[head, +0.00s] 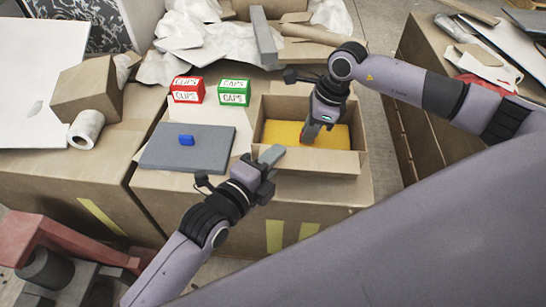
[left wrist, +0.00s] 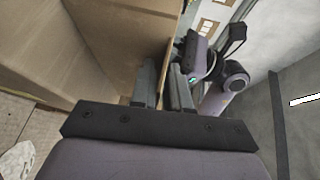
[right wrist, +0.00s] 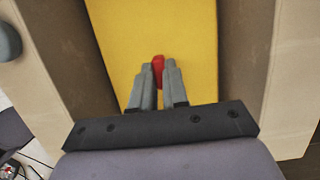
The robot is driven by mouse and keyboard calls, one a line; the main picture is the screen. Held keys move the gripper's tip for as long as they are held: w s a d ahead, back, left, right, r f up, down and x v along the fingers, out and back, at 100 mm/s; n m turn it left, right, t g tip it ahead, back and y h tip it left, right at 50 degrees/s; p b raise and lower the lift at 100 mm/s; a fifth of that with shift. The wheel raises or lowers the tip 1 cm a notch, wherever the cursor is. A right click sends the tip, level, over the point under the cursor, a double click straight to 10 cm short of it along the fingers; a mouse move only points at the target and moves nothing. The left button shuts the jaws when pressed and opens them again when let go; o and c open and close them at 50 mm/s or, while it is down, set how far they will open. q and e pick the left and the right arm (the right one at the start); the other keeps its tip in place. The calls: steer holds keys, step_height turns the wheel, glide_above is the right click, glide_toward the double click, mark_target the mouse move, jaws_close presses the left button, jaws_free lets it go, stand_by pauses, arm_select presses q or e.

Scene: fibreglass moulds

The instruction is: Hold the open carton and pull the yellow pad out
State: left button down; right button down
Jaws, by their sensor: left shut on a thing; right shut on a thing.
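The open carton (head: 345,162) stands on the brown surface in the head view. The yellow pad (head: 337,137) lies flat inside it, and it fills much of the right wrist view (right wrist: 140,30). A small red tab (right wrist: 158,66) stands up from the pad. My right gripper (right wrist: 158,80) reaches down into the carton and is shut on the red tab. My left gripper (head: 270,157) is shut on the carton's near wall, towards its left end. In the left wrist view its fingers (left wrist: 164,85) straddle the edge of the cardboard wall (left wrist: 125,35).
A red box (head: 187,90) and a green box (head: 234,92) stand behind and left of the carton. Crumpled white sheets and a grey bar (head: 263,37) lie behind.

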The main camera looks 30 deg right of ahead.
arm_select(q)
steer(key=shift+f, duration=0.2)
arm_select(e)
step_height(320, 180, up, 14)
steer(key=shift+f, duration=0.25)
stand_by(1.7)
stand_by(0.6)
arm_select(q)
steer(key=c, duration=1.2)
jaws_free()
steer(key=shift+o, duration=0.2)
steer(key=shift+r, duration=0.1)
steer(key=s+a, duration=0.4)
steer(key=s, duration=0.3)
steer(key=shift+s+a, duration=0.35)
steer(key=shift+a, duration=0.05)
